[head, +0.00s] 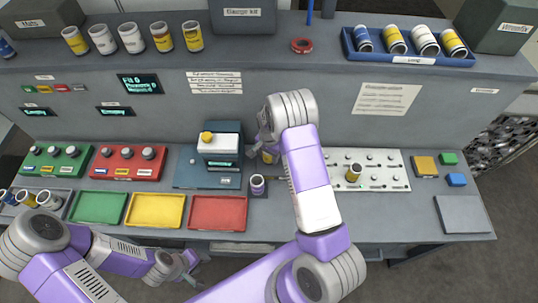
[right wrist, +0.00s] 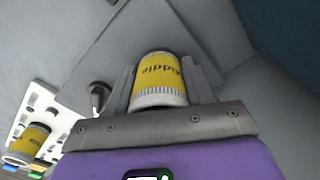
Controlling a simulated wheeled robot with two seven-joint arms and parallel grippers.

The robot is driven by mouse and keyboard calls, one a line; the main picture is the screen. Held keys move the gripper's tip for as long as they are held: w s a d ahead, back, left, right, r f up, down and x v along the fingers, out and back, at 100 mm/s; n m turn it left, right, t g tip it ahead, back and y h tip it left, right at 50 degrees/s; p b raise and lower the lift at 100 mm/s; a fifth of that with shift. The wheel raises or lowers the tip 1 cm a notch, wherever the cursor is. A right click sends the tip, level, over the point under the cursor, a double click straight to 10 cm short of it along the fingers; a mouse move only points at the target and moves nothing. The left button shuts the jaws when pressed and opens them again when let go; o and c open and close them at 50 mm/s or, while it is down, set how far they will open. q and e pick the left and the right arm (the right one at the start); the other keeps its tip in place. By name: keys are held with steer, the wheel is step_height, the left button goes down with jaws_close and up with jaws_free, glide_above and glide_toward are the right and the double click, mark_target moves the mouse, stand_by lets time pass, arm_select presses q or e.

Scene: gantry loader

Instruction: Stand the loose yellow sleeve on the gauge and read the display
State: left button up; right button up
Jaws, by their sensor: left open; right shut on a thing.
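A yellow sleeve with a white ribbed end and dark lettering sits between my right gripper's fingers (right wrist: 163,85) in the right wrist view (right wrist: 158,78). In the head view only a bit of this sleeve (head: 268,157) shows beside my right arm, which hides most of the gripper. It is just right of the gauge (head: 220,145), a dark block with a white top, a yellow knob and a small lit display (head: 221,164). My left gripper (head: 187,264) is open and empty, low at the table's front edge.
A white peg board (head: 385,181) holds another yellow sleeve (head: 353,172). Green (head: 98,207), yellow (head: 155,210) and red (head: 218,212) trays lie in front. A blue tray (head: 405,59) of sleeves is on the back shelf.

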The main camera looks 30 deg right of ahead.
steer(key=shift+f, duration=0.15)
stand_by(0.5)
steer(key=o, duration=1.4)
step_height(320, 180, up, 8)
steer(key=shift+f+b, duration=0.2)
steer(key=shift+b, duration=0.1)
